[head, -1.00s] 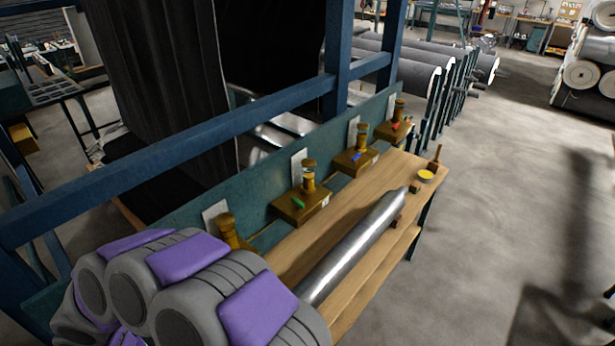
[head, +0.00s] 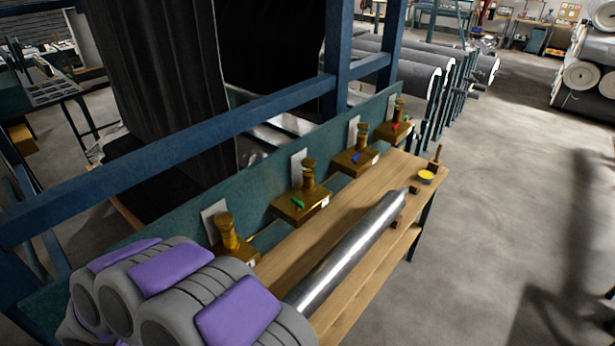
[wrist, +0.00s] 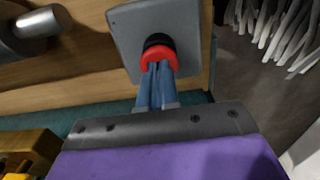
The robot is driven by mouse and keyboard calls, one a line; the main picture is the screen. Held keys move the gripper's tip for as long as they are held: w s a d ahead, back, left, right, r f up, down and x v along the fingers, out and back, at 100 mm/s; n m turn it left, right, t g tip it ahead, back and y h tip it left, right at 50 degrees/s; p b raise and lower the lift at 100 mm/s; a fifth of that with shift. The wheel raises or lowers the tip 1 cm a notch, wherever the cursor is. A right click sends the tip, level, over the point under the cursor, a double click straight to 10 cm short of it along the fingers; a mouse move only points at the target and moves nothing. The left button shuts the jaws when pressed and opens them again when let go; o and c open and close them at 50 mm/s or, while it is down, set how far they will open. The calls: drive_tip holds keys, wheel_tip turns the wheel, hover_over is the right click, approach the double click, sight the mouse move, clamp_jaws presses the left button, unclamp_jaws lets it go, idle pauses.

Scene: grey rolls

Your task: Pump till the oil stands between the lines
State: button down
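In the head view several brass oilers stand in a row along the teal rail. The nearest oiler (head: 229,236) is partly behind my arm; the others have a green lever (head: 297,203), a blue lever (head: 356,158) and a red lever (head: 395,127). Oil levels and lines are too small to read. The gripper is hidden behind my arm in the head view.
A wooden bench (head: 290,251) carries a shiny metal roller (head: 350,250) and a yellow-topped tin (head: 426,175). A blue frame beam (head: 180,151) crosses over the rail. A brass block (wrist: 28,148) shows at lower left in the wrist view. The floor at right is clear.

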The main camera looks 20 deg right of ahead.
drive_tip(key=shift+f, duration=0.25)
drive_tip(key=shift+r, duration=0.1)
wheel_tip(320, 180, up, 8)
drive_tip(key=p, duration=0.2)
drive_tip(key=shift+p, duration=0.4)
drive_tip(key=shift+d, duration=0.1)
idle(0.9)
drive_tip(key=s+d+r+m+b, duration=0.15)
drive_tip(key=d+r, duration=0.25)
drive_tip(key=d, duration=0.7)
drive_tip(key=s+d+r+b, duration=0.1)
drive_tip(key=d+r+b, duration=0.3)
drive_tip(key=d, duration=0.7)
drive_tip(key=s+d+r+m+g+b, duration=0.1)
drive_tip(key=s+d+m, duration=0.3)
drive_tip(key=s+d, duration=1)
drive_tip(key=s+b, duration=0.1)
drive_tip(key=s, duration=0.1)
drive_tip(key=shift+s+d+r+g, duration=0.2)
drive_tip(key=shift+s+g, duration=0.1)
drive_tip(key=shift+g, duration=0.1)
